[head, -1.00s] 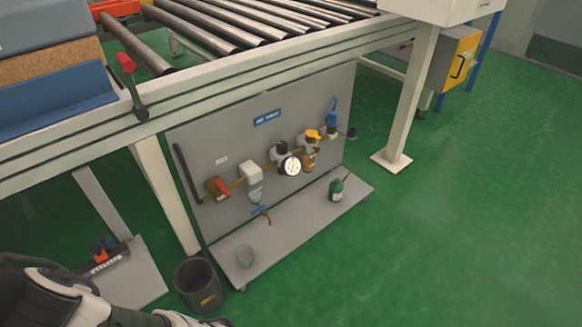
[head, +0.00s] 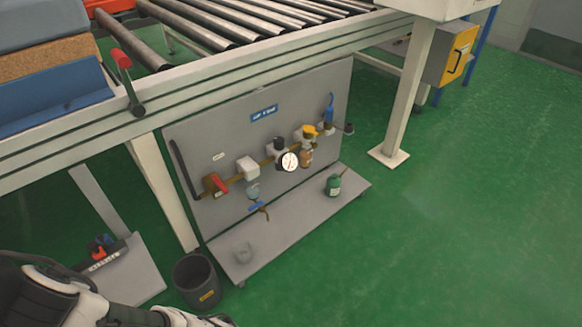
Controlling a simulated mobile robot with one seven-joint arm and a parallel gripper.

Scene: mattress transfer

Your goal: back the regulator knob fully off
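The regulator's dark knob (head: 279,143) sits on top of a fitting on the brass pipe line, on the upright grey panel (head: 225,135) under the conveyor. A round white gauge (head: 289,161) with a dark rim is just below and right of the knob. The knob's turned position is too small to read. White and black links of my arm show at the lower left corner. My gripper is outside the picture.
Along the pipe are a red handle (head: 219,182), a white block (head: 247,167), a yellow part (head: 309,131) and a blue part (head: 329,114). A black bin (head: 196,281) is in front. Green floor is clear at right.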

